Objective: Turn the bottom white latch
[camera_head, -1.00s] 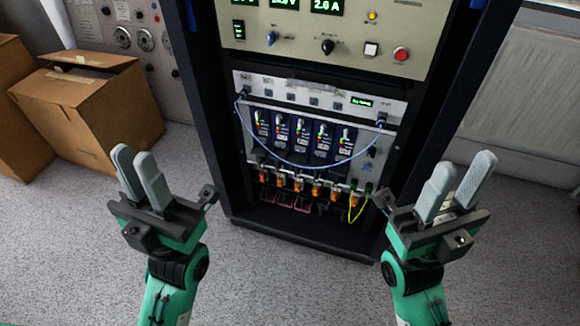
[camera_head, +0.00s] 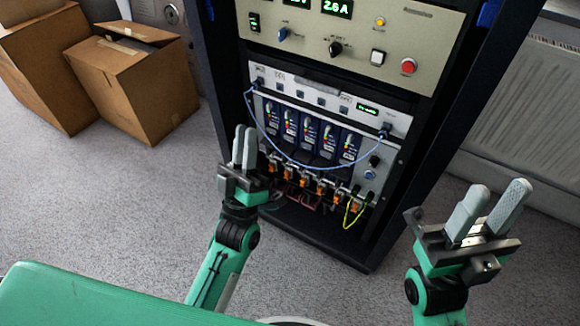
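My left gripper (camera_head: 245,134) points up in front of the rack's lower left edge, its fingertips overlapping the left side of the module unit in the picture. Its two grey fingers look close together, and I cannot tell whether they are shut. Nothing shows between them. My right gripper (camera_head: 499,188) is open and empty, to the right of the rack. The module unit (camera_head: 386,155) holds several dark blue modules (camera_head: 308,133), with orange connectors (camera_head: 320,188) below them. The white latch is too small to make out among these parts.
A blue cable (camera_head: 300,165) droops across the modules, and a yellow-green cable (camera_head: 347,216) hangs at lower right. Above is a beige panel (camera_head: 405,45) with knobs and a red button. Cardboard boxes (camera_head: 135,85) stand at left, a radiator (camera_head: 530,110) at right. Floor in front is clear.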

